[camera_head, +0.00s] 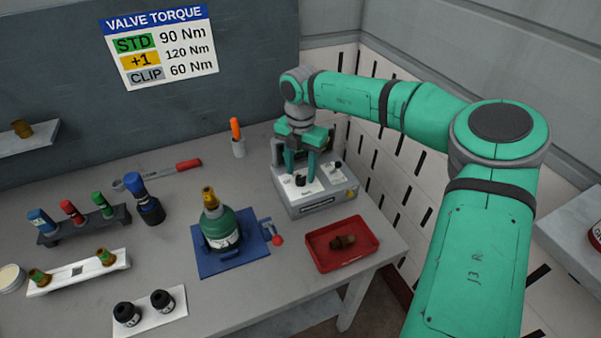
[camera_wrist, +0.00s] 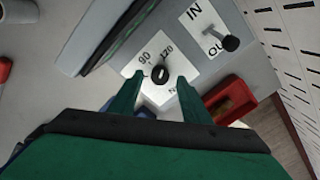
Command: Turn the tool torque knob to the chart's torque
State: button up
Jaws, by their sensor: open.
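The torque chart (camera_head: 160,45) on the back wall reads STD 90 Nm, +1 120 Nm and CLIP 60 Nm. The grey controller box (camera_head: 318,204) stands at the table's back right. Its black torque knob (camera_wrist: 160,75) sits on a white dial plate with 90, 120 and Nm legible; other marks are hidden. The knob has a small white mark, but its exact setting is hard to tell. My gripper (camera_head: 301,174) points down over the box, open. In the wrist view its fingertips (camera_wrist: 158,82) are either side of the knob; contact cannot be told.
An IN/OUT lever (camera_wrist: 230,43) is on the same box, beside the dial. A red tray (camera_head: 342,258) with a brass part lies in front. A green cylinder (camera_head: 220,232) with a brass valve stands on a blue base. An orange-handled tool (camera_head: 235,128) stands left of the box.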

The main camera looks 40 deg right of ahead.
aim_at(301, 178)
notch_tip(301, 178, up, 9)
dwell(0.3)
dwell(0.5)
